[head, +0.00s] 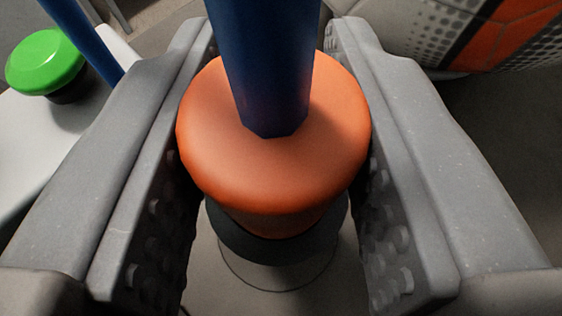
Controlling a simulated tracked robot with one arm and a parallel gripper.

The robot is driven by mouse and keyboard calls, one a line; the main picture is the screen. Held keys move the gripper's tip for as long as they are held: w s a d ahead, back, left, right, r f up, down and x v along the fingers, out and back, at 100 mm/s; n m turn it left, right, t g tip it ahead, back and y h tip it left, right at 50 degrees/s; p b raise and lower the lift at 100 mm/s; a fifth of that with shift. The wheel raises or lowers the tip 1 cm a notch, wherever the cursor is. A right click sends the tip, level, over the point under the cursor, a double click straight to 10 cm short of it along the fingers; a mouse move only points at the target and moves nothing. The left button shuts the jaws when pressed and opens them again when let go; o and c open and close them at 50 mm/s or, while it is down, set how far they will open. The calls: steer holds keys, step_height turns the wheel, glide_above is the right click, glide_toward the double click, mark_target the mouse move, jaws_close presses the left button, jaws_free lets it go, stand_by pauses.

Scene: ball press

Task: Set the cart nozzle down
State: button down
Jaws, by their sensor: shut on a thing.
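The nozzle (215,170) is an orange rounded cap with a dark blue tube (265,60) rising from its top. It stands roughly upright in the middle of the head view. My gripper (275,150) is shut on it, with one grey studded finger on its left side and one on its right. Below the orange part is a dark round piece (280,245) over a grey surface with a thin circular outline. I cannot tell whether the nozzle touches that surface. The cart is not clearly identifiable.
A green round button (45,60) on a dark base sits on a white surface (50,140) at the left. A blue bar (85,40) passes beside it. A large ball (470,30) with white, grey and orange panels is at the top right, close behind the right finger.

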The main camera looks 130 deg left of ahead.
steer(key=shift+f, duration=1.8)
steer(key=shift+f, duration=0.15)
steer(key=c, duration=1.1)
jaws_free()
steer(key=shift+c, duration=0.2)
